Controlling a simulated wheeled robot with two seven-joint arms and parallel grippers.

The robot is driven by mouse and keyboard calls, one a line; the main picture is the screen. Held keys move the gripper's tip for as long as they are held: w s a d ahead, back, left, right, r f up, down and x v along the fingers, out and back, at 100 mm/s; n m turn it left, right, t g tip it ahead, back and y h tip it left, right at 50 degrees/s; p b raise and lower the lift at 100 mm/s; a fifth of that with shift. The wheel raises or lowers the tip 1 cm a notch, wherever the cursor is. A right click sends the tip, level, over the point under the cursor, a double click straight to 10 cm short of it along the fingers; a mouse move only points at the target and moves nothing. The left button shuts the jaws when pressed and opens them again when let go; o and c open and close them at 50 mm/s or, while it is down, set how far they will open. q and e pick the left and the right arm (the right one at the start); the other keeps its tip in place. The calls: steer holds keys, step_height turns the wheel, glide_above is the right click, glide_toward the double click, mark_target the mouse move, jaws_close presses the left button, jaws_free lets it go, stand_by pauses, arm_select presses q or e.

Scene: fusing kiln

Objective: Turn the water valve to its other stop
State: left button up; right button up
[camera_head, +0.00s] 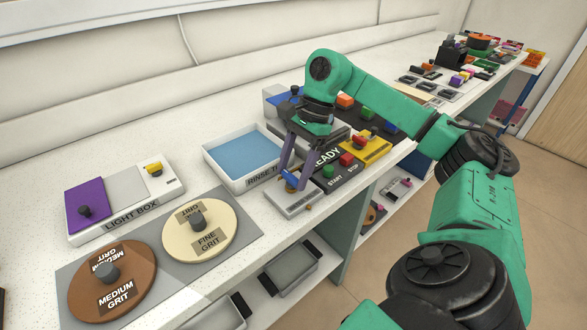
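The water valve (290,202) is a small pale grey block on the bench front, just right of the rinse tray, with a blue handle (291,182) on top. My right gripper (293,179) reaches down over it from above. Its two purple-grey fingers stand apart, with a visible gap between them, and their tips are down at the blue handle. The fingers hide part of the handle, so I cannot tell whether they touch it. My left gripper is not in view.
The rinse tray (247,186) with blue water stands left of the valve. A black control panel (328,190) with start and stop buttons is close on the right. The light box (167,209) and two grit discs (230,243) lie at left. Lower shelves hold trays (297,279).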

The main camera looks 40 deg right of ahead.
steer(key=shift+f+m+t+b, duration=0.2)
steer(key=shift+m+t+b, duration=0.3)
steer(key=shift+m+b, duration=0.65)
steer(key=shift+s+m+t+b, duration=0.1)
steer(key=shift+m+t+b, duration=0.4)
steer(key=shift+m+b, duration=0.7)
steer(key=m+b, duration=0.1)
steer(key=m, duration=0.2)
steer(key=shift+t+h, duration=0.4)
steer(key=shift+s+a+r+m+t+h+b, duration=0.1)
steer(key=shift+m+t+h+b, duration=0.2)
steer(key=shift+m, duration=0.35)
steer(key=shift+s+r+m+t+h+b, duration=0.1)
steer(key=shift+m+b, duration=0.25)
steer(key=shift+m, duration=0.25)
steer(key=shift+m+h, duration=0.3)
steer(key=shift+m, duration=0.6)
steer(key=shift+a+r+m+t+h, duration=0.1)
steer(key=shift+m+t+h, duration=0.25)
steer(key=shift+m, duration=0.55)
steer(key=m+p, duration=0.1)
steer(key=m, duration=0.1)
steer(key=m+h+p, duration=0.1)
steer(key=m, duration=0.1)
steer(key=shift+a+h, duration=0.1)
steer(key=shift+h, duration=0.15)
